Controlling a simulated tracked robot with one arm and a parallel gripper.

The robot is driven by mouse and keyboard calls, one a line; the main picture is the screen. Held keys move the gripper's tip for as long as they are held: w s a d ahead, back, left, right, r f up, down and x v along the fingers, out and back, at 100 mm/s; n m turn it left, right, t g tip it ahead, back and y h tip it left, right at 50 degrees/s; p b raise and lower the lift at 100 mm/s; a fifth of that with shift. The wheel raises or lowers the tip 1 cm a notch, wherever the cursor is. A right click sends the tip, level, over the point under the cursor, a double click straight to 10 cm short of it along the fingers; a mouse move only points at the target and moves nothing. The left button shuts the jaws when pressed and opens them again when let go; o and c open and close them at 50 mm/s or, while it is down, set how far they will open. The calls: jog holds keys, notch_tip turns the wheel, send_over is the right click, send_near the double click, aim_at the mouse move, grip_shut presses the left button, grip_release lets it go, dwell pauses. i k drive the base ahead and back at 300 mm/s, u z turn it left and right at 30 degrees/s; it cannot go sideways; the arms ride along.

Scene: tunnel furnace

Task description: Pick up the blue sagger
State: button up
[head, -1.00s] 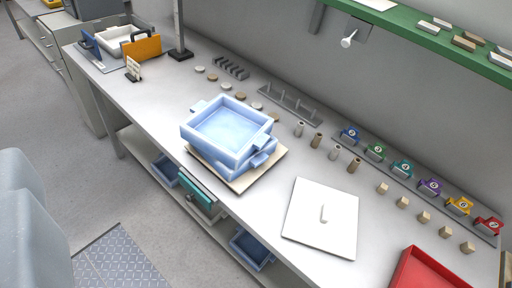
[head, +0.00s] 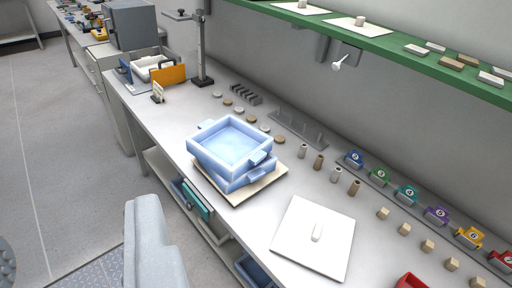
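Two light blue saggers are stacked on the workbench. The upper blue sagger (head: 232,141) is a square open tray with side handles and looks empty. It sits turned on top of the lower blue sagger (head: 250,177), whose corner and handle stick out. Both rest on a cream board (head: 238,197) near the bench's front edge. A pale grey rounded part of my own arm (head: 152,240) shows at the lower left, in front of the bench. I cannot make out any gripper fingers, and nothing of mine touches the saggers.
A white square plate with a knob (head: 313,237) lies right of the saggers. Small cylinders (head: 319,161) and discs stand behind them. A green shelf (head: 390,52) overhangs the back. A black stand (head: 203,50) rises at the left. Open floor (head: 60,150) lies at left.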

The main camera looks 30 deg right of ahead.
aim_at(229, 146)
jog(key=z, duration=0.1)
jog(key=i, duration=1)
jog(key=u, duration=0.05)
